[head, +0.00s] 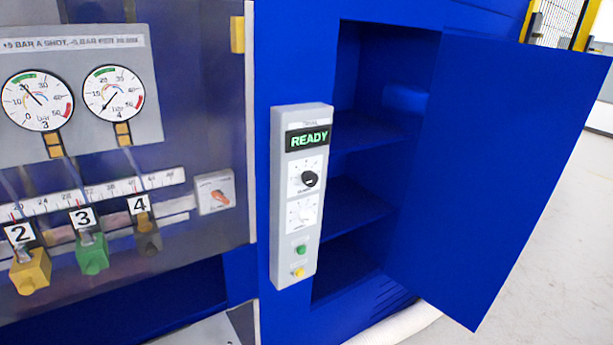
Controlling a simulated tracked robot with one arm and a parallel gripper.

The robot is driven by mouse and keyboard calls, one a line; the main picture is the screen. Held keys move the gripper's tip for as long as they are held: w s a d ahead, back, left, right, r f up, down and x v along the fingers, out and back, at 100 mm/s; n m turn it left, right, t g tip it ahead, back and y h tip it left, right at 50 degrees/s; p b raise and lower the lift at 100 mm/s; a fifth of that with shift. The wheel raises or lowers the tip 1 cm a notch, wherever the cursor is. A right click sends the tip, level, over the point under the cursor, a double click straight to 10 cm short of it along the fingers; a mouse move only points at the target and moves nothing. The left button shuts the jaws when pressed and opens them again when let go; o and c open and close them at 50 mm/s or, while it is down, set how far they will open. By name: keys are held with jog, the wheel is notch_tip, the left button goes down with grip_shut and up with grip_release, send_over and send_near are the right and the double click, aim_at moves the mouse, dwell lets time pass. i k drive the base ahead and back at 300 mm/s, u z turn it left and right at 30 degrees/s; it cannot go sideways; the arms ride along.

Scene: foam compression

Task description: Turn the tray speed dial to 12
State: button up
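A grey control panel (284,240) is mounted on the blue machine front, near the middle of the head view. Its display (309,138) shows READY in green. Below it is a dial with a black knob (310,179), and under that a second dial with a pale knob (304,214). The dial labels and numbers are too small to read, so I cannot tell which is the tray speed dial or what either is set to. A green button (300,250) and a yellow button (298,271) sit at the bottom. My gripper is not in view.
Right of the panel, a blue cabinet with shelves (355,195) stands open, its door (490,170) swung out to the right. At left are two gauges (38,99) and numbered yellow (31,271), green (91,255) and dark (148,242) valve blocks.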

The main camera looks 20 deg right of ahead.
aim_at(309, 178)
jog(key=i, duration=0.9)
jog(key=z, duration=0.05)
